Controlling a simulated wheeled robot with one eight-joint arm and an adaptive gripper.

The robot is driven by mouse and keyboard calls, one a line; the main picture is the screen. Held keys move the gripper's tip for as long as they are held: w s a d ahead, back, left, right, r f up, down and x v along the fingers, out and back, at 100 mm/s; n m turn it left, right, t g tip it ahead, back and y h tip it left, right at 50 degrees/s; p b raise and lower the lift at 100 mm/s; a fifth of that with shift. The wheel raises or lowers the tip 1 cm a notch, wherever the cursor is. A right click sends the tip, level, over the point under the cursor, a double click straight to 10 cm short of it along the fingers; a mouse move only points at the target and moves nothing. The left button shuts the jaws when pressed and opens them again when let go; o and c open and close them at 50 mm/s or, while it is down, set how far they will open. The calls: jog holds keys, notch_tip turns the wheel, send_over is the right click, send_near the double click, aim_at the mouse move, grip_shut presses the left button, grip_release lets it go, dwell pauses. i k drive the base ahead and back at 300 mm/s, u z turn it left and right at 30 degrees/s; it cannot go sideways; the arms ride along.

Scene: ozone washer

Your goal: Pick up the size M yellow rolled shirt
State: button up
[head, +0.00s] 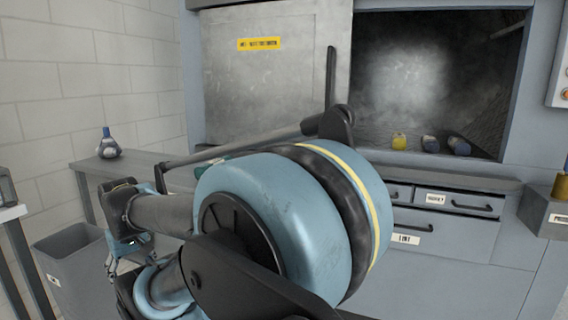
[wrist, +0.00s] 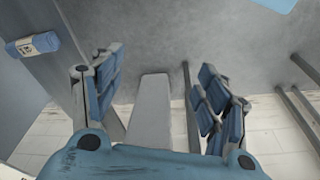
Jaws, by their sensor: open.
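A small yellow rolled item (head: 399,142) sits on the floor of the open washer chamber, left of two dark bluish rolled items (head: 430,144). No size mark on it can be read. Another yellowish-brown item (head: 561,186) stands on a grey box at the right edge; I cannot tell whether it is a shirt. My gripper (wrist: 160,78) is open, with its blue-padded fingers apart and nothing between them. In the head view it hangs low at the left (head: 122,248), far from the yellow items. The yellow items do not show in the wrist view.
A grey bench (head: 150,165) carries a blue-and-grey bottle-like item (head: 108,144). A grey bin (head: 72,262) stands below. The washer's grey door panel (head: 265,85) is beside the opening. Labelled drawers (head: 440,200) are under the chamber. A blue-and-white item (wrist: 33,45) shows in the wrist view.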

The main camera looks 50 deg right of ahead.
aim_at(399, 138)
jog(key=z, duration=2.7)
jog(key=k, duration=1.3)
jog(key=z, duration=0.4)
jog(key=i, duration=0.8)
jog(key=z, duration=0.35)
jog(key=i, duration=1.2)
jog(key=u, duration=0.4)
